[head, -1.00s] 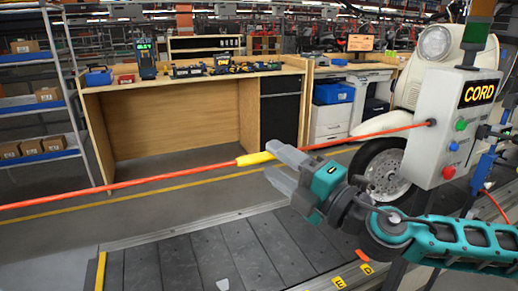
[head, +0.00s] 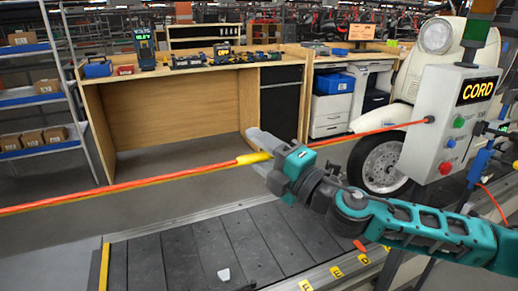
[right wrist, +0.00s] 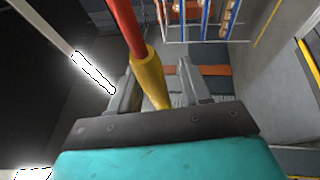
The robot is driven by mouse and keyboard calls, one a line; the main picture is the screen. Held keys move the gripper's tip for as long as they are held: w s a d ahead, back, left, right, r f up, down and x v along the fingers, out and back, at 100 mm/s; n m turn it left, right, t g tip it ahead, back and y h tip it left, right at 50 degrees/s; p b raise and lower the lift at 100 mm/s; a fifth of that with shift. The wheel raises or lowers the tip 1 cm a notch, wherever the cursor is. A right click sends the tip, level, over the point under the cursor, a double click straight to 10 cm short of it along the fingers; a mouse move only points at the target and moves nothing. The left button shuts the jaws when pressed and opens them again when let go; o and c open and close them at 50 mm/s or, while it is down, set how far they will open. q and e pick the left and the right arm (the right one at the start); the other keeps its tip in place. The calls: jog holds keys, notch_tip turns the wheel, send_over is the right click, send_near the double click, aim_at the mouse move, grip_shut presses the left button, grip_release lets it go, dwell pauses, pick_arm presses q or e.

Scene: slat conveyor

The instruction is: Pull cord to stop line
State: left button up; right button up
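An orange-red cord (head: 120,187) runs across the head view from the left edge to a grey control box (head: 450,113) labelled CORD. It carries a yellow sleeve (head: 252,158). My right gripper (head: 256,152) is at the sleeve, its fingers overlapping it in the picture. In the right wrist view the fingers (right wrist: 160,88) are spread apart. The yellow sleeve (right wrist: 151,80) passes between them, nearer the left finger, with a gap to the right finger. The sleeve's lower end is hidden behind the gripper body. My left gripper is not in view.
The dark slat conveyor (head: 190,255) lies below the cord. A wooden workbench (head: 180,75) with tools stands behind it. A shelf rack (head: 45,95) with boxes is at the left. A white vehicle (head: 405,95) with a wheel stands behind the control box.

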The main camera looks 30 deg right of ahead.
grip_shut()
